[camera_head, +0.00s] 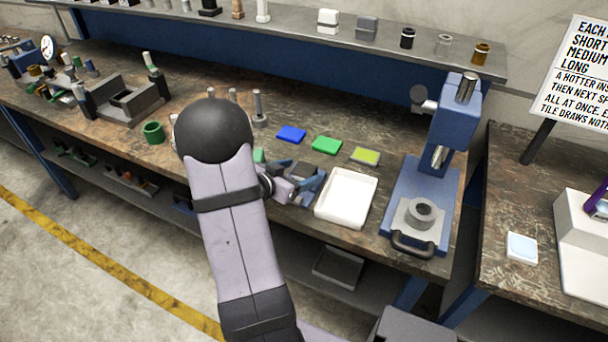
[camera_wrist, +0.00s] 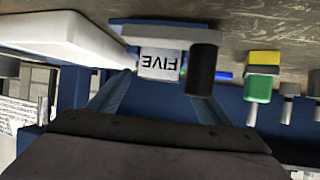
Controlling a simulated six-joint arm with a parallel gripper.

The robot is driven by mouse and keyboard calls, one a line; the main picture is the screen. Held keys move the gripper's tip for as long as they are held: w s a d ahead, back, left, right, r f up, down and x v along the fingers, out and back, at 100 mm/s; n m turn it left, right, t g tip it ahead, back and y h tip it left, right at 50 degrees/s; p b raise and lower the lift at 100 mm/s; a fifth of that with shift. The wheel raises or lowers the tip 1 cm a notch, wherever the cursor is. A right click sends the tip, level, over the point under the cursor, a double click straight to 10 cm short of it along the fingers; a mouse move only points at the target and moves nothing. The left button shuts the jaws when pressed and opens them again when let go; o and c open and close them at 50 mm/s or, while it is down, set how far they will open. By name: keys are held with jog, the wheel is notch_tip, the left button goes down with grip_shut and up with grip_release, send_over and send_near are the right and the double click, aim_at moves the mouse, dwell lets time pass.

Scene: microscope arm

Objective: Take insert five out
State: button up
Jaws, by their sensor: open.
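Insert five (camera_wrist: 160,64) is a pale block marked FIVE, upside down in the wrist view. It sits against a blue-grey holder (camera_wrist: 150,32), with a black cylinder (camera_wrist: 203,70) just to its right. My gripper (camera_wrist: 168,84) is open, its blue fingers spread to the left and right of the insert. I cannot tell whether either finger touches it. In the head view my gripper (camera_head: 300,186) is low over the bench, just left of the white tray (camera_head: 347,197). My arm and fingers hide most of the holder there, and the FIVE label does not show.
Blue (camera_head: 291,134), green (camera_head: 326,145) and yellow-green (camera_head: 365,156) tiles lie behind my gripper. A blue press-like stand (camera_head: 423,180) is right of the tray. Several posts and a grey fixture (camera_head: 128,99) stand to the left. The bench's front edge is close to my gripper.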

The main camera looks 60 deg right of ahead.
grip_shut()
jog(key=shift+r, duration=0.3)
